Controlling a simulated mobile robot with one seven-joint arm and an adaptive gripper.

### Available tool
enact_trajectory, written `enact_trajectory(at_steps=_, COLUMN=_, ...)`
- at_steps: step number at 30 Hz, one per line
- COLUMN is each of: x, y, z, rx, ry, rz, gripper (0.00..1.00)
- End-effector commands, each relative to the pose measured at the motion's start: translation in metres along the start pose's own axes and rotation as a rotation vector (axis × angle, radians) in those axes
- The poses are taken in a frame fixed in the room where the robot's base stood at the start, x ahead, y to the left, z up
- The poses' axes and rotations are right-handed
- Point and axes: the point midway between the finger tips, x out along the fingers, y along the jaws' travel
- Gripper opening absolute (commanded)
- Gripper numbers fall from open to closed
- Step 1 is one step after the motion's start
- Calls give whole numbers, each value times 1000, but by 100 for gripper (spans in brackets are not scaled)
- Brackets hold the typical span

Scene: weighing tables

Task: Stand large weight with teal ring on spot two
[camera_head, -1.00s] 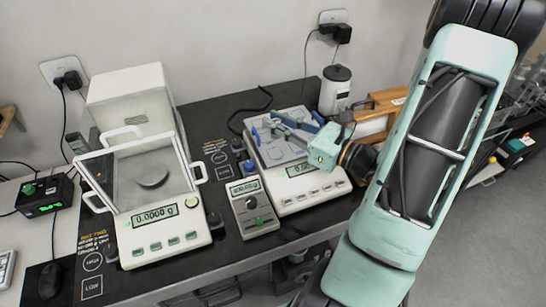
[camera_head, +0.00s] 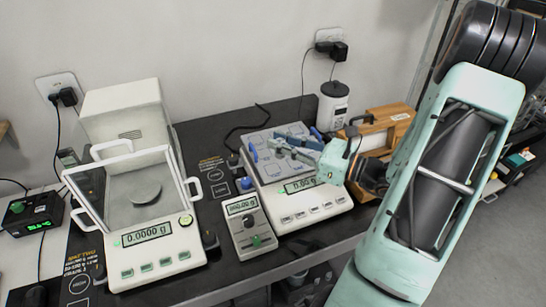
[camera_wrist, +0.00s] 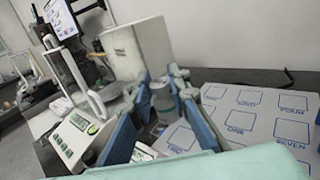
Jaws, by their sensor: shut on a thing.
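My gripper (camera_head: 284,143) is over the top plate of the right-hand balance (camera_head: 310,205). In the wrist view its blue fingers (camera_wrist: 155,105) are shut on a silver-grey cylindrical weight (camera_wrist: 162,98). The plate (camera_wrist: 225,105) carries printed square spots with names, including one (camera_wrist: 183,138) close to the right finger. Whether the weight touches the plate cannot be told.
A balance with a glass draft shield (camera_head: 150,235) stands at the left, reading 0.0000 g. A small grey meter (camera_head: 250,228) sits between the balances. A white canister (camera_head: 333,105) and a wooden case (camera_head: 385,130) stand behind and right of my gripper.

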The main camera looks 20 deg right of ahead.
Motion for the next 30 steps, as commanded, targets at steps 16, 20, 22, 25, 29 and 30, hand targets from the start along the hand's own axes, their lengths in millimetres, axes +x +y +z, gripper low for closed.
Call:
enact_trajectory(at_steps=16, x=28, y=-8, z=-56, rx=1, ry=-2, rz=0, gripper=0)
enact_trajectory(at_steps=20, x=28, y=-8, z=-64, rx=-3, ry=-1, rz=1, gripper=0)
enact_trajectory(at_steps=22, x=28, y=-8, z=-64, rx=-3, ry=-1, rz=1, gripper=0)
enact_trajectory(at_steps=25, x=28, y=-8, z=-64, rx=-3, ry=-1, rz=1, gripper=0)
enact_trajectory(at_steps=29, x=28, y=-8, z=-65, rx=-3, ry=-1, rz=0, gripper=0)
enact_trajectory(at_steps=30, x=28, y=-8, z=-67, rx=-3, ry=-1, rz=0, gripper=0)
